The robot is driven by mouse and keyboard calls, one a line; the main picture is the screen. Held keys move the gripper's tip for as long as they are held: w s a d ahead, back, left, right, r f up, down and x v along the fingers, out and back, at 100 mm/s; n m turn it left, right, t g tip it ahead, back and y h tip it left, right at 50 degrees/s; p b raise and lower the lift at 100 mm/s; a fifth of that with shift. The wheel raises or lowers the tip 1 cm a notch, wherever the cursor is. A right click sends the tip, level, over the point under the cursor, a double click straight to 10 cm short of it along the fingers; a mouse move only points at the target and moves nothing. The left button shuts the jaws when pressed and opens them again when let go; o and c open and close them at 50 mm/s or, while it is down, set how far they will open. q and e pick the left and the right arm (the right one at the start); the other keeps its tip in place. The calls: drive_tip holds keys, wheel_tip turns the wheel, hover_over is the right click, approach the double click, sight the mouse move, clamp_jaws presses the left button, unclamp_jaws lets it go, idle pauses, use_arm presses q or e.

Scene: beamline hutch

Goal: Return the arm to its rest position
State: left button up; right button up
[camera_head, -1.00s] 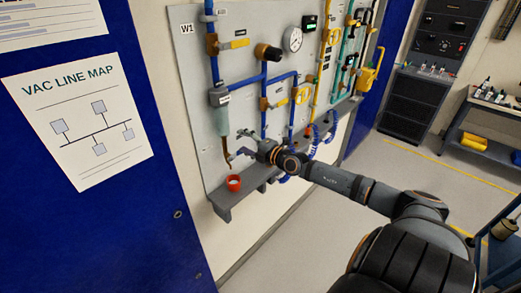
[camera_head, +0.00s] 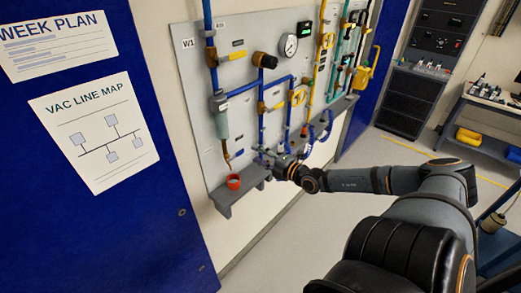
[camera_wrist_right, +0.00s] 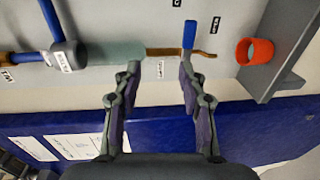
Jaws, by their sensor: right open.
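My right arm reaches from the lower right of the head view toward the wall panel. My right gripper (camera_head: 262,157) is in front of the panel's lower part, right of the red cup (camera_head: 233,181). In the right wrist view the gripper (camera_wrist_right: 158,75) is open, with nothing between its fingers. The red cup (camera_wrist_right: 254,52) shows there at the upper right, apart from the fingers, on the grey shelf (camera_wrist_right: 288,40). My left gripper is not in view.
The pipe panel (camera_head: 190,75) carries blue, yellow and green pipes, valves and a gauge (camera_head: 288,45). A blue board (camera_head: 130,215) with papers stands at the left. A dark rack (camera_head: 408,100) and a cart (camera_head: 490,140) with a yellow item stand at the right. Floor between is clear.

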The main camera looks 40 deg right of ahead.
drive_tip(key=shift+s, duration=0.15)
drive_tip(key=shift+d, duration=0.1)
idle(0.5)
drive_tip(key=s+d+f+m+g+h+b, duration=0.2)
drive_tip(key=s+d+f+m+h, duration=0.25)
drive_tip(key=d+f, duration=0.45)
drive_tip(key=s+d+f+m+g+h+b, duration=0.2)
drive_tip(key=s+d+f+m+g+h, duration=0.15)
drive_tip(key=s+d+f, duration=0.55)
drive_tip(key=s+f+m+g+h+b, duration=0.1)
drive_tip(key=s+f+m+g, duration=0.3)
drive_tip(key=f, duration=1.1)
drive_tip(key=s+a+f+m+g+y+b, duration=0.1)
drive_tip(key=s+a+f+m+g+b, duration=0.1)
drive_tip(key=s+a+f, duration=0.7)
drive_tip(key=s+a+f+m+g+y+b, duration=0.1)
drive_tip(key=s+a+f+m+g+y, duration=0.15)
drive_tip(key=s+a+f, duration=0.7)
drive_tip(key=s+a+f+m+y+b, duration=0.1)
drive_tip(key=s+a+f, duration=0.2)
drive_tip(key=a+f, duration=0.3)
drive_tip(key=s+a+f+m+g+y, duration=0.1)
drive_tip(key=s+a+f+y, duration=0.1)
drive_tip(key=a+f, duration=0.4)
drive_tip(key=s+a, duration=0.1)
drive_tip(key=a, duration=0.4)
drive_tip(key=shift+s+a+g+b, duration=0.2)
drive_tip(key=shift+g+b, duration=0.1)
drive_tip(key=shift+b, duration=0.1)
